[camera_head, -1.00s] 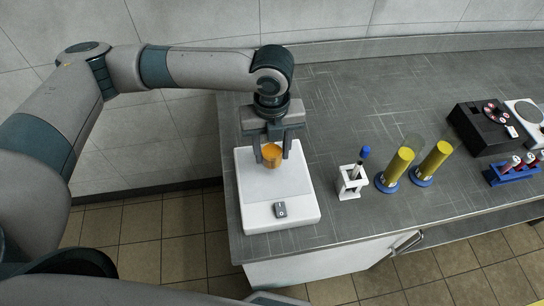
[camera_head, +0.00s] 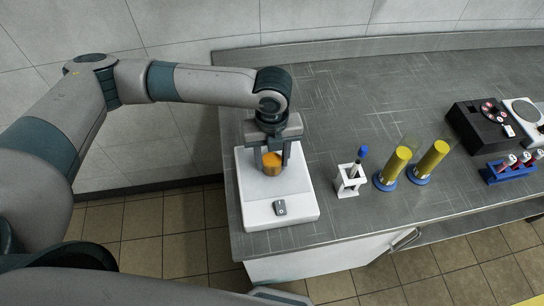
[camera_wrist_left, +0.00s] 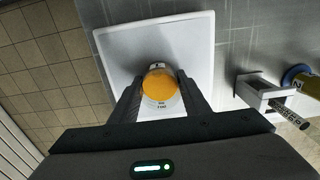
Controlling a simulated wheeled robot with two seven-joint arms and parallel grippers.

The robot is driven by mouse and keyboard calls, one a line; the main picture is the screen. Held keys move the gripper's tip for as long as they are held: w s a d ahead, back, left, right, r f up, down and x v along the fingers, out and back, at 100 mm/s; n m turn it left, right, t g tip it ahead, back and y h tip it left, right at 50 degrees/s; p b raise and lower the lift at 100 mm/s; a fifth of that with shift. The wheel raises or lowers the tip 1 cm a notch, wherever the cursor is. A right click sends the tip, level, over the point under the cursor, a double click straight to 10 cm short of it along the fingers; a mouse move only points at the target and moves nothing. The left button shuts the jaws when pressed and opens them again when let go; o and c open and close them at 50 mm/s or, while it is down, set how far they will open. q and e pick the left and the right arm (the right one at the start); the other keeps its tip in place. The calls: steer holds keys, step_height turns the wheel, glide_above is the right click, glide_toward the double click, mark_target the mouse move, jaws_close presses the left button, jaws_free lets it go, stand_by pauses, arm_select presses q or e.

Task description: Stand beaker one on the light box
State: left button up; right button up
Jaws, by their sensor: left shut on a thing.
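Beaker one (camera_head: 272,164), a small glass with orange liquid, is between the fingers of my left gripper (camera_head: 272,158), which is shut on it. The light box (camera_head: 294,210) is a flat white box with a small grey switch (camera_head: 280,208) on its near part. The beaker is upright over the far half of the light box's top; I cannot tell whether its base touches. In the left wrist view the beaker (camera_wrist_left: 160,82) shows from above, with a printed label and the white panel (camera_wrist_left: 196,40) around it. My right gripper is not in view.
To the right stand a white rack (camera_head: 349,182) with a blue-capped tube, two yellow cylinders on blue bases (camera_head: 393,168) (camera_head: 428,163), a black device (camera_head: 480,128) and a blue tube rack (camera_head: 508,174). The bench behind them is clear. The bench's left edge is close to the light box.

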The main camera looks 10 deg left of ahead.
arm_select(q)
steer(key=o, duration=1.2)
steer(key=shift+c, duration=0.2)
step_height(320, 180, up, 12)
steer(key=b, duration=0.3)
steer(key=shift+b, duration=0.3)
steer(key=shift+r, duration=0.1)
